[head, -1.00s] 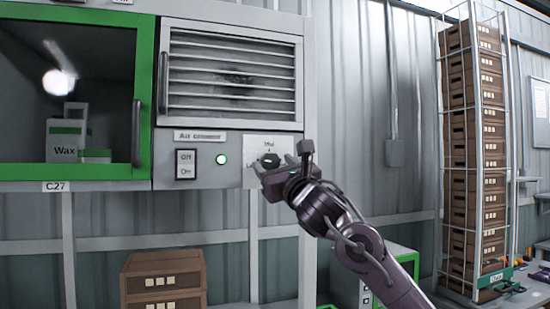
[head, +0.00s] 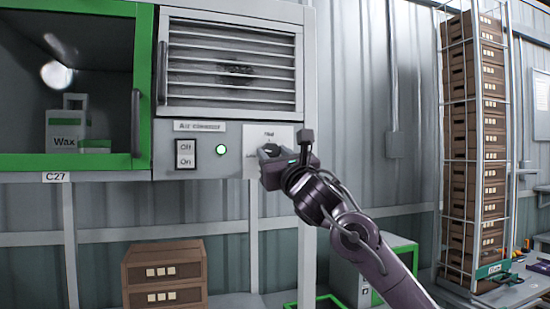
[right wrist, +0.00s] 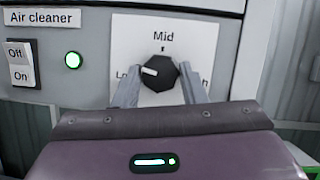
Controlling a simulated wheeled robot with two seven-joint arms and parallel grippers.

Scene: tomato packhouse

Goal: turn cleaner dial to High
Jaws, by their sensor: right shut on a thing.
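The air cleaner (head: 222,165) is a grey wall unit with a slatted grille. Its dial (right wrist: 162,76) is a dark, many-sided knob on a white plate (right wrist: 150,35) in the right wrist view. The plate reads "Mid" at the top; the side labels are partly hidden by my fingers. The knob's white mark points left, toward the "Lo..." label. My right gripper (right wrist: 160,90) is shut on the dial, one finger on each side. In the head view the right gripper (head: 271,154) covers most of the dial. My left gripper is not in view.
An Off/On switch (right wrist: 20,63) and a lit green lamp (right wrist: 73,60) sit left of the dial. A green-framed cabinet (head: 143,60) holds wax boxes. Brown crates (head: 165,272) stand below, and a tall caged crate stack (head: 472,150) stands at right.

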